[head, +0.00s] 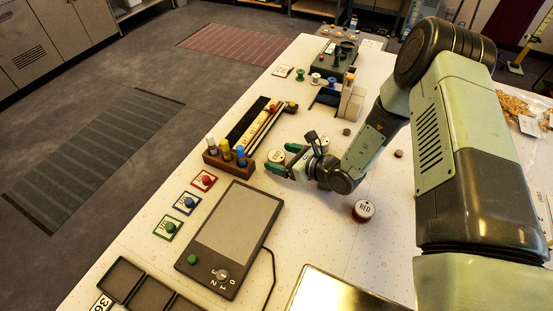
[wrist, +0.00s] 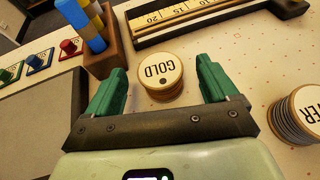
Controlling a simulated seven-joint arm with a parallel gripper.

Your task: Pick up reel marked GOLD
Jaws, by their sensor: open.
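The reel marked GOLD (wrist: 160,68) is a round reel with a pale, lettered top and a stack of cream-brown sides. In the wrist view it lies ahead of my gripper (wrist: 161,78), roughly centred between the two green fingers. The fingers are spread open, with a gap on each side of the reel. In the head view the reel (head: 276,156) shows at the fingertips of my gripper (head: 281,159), partly hidden by them. I cannot tell how far above the table the fingers are.
A reel ending in "ER" (wrist: 296,113) lies right of my gripper. A RED reel (head: 363,210) stands nearer the arm. A wooden block with coloured pegs (head: 229,158) is close on the left. A ruler tray (wrist: 200,18) lies behind. A grey-screened panel (head: 232,230) is in front.

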